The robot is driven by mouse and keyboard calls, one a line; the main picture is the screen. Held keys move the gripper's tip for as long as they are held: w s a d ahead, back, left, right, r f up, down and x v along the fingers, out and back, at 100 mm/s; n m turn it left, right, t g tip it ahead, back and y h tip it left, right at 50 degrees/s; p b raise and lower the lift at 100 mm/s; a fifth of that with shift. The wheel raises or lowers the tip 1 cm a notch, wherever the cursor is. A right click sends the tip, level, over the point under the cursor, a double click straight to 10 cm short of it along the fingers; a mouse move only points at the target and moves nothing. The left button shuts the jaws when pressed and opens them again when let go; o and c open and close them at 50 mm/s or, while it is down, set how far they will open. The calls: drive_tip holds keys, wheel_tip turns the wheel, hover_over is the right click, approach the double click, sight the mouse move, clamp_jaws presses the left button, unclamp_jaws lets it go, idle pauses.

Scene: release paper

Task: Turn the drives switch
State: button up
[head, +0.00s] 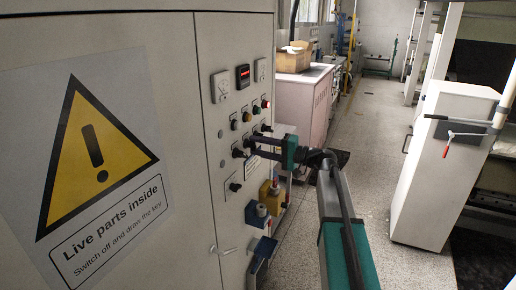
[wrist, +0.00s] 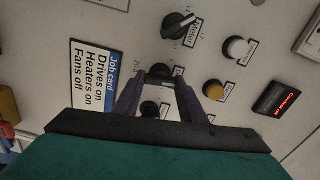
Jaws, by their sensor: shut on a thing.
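My gripper (head: 250,147) reaches from the right to the control panel (head: 222,137) on the grey cabinet. In the wrist view its two fingers (wrist: 158,80) are closed around a dark rotary knob (wrist: 162,73), which they partly hide. I cannot read a label for this knob, so I cannot tell whether it is the drives switch. Another black knob (wrist: 150,108) shows between the fingers, nearer the palm. A black knob marked "Meter" (wrist: 179,27) is beyond the fingertips. A job card (wrist: 95,75) on the panel reads "Drives on, Heaters on, Fans off".
A white button (wrist: 239,48), a yellow button (wrist: 213,90) and a red-lit display (wrist: 279,100) are right of the fingers in the wrist view. A pink cabinet (head: 301,105) stands behind. The aisle floor (head: 365,150) is open.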

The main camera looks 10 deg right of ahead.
drive_tip(key=m+p, duration=0.3)
drive_tip(key=m, duration=0.7)
drive_tip(key=shift+m+p, duration=0.3)
drive_tip(key=shift+p, duration=0.1)
drive_tip(key=o, duration=1.1)
drive_tip(key=shift+c, duration=0.2)
drive_tip(key=shift+d, duration=0.1)
drive_tip(key=b+v, duration=0.4)
drive_tip(key=v, duration=0.9)
drive_tip(key=shift+s+d, duration=0.25)
drive_tip(key=shift+d, duration=0.05)
